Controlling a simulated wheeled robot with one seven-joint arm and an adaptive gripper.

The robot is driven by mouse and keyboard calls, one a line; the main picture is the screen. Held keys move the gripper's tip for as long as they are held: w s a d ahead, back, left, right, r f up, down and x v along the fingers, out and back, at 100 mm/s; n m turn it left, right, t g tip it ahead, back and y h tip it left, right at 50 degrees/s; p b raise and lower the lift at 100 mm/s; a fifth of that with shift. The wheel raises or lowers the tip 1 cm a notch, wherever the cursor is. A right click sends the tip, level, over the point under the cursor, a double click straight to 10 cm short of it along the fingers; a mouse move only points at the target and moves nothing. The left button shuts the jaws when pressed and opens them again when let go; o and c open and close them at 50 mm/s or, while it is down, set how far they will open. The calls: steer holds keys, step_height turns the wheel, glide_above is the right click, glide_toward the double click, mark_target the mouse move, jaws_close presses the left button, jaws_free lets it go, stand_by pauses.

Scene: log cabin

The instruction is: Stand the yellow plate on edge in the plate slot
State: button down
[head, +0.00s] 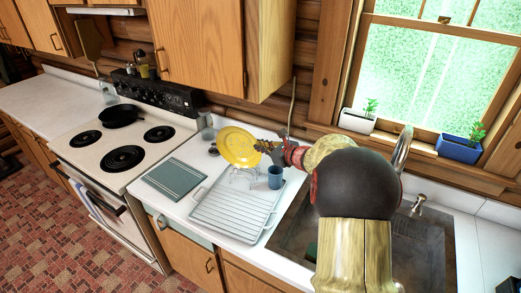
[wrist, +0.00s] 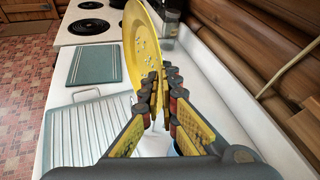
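The yellow plate (head: 237,146) is raised above the back of the dish rack, its broad face tilted toward the head camera. My gripper (head: 263,147) is at its right edge and appears shut on the rim. In the wrist view the plate (wrist: 147,48) stands steeply and its near edge runs in between my gripper's fingers (wrist: 161,92). A thin wire holder (head: 243,180), which looks like the plate slot, stands on the rack (head: 230,214) below the plate. Whether the plate touches it is not clear. In the wrist view the fingers and plate hide the slot.
A blue cup (head: 275,178) stands right of the wire holder, close under my gripper. A grey-green board (head: 174,179) lies left of the rack. The sink (head: 295,225) is to the right. A stove with a black pan (head: 121,115) is at left. A wall cabinet (head: 205,45) hangs above.

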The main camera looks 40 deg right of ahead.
steer(key=shift+f+h+b, duration=0.1)
steer(key=shift+h+b, duration=0.2)
steer(key=shift+b, duration=0.5)
step_height(320, 180, down, 8)
steer(key=b, duration=0.9)
steer(key=shift+b, duration=0.3)
steer(key=shift+r, duration=0.2)
steer(key=c, duration=2)
jaws_free()
steer(key=shift+o, duration=0.2)
steer(key=shift+f, duration=0.15)
steer(key=shift+s, duration=0.1)
steer(key=v, duration=1.2)
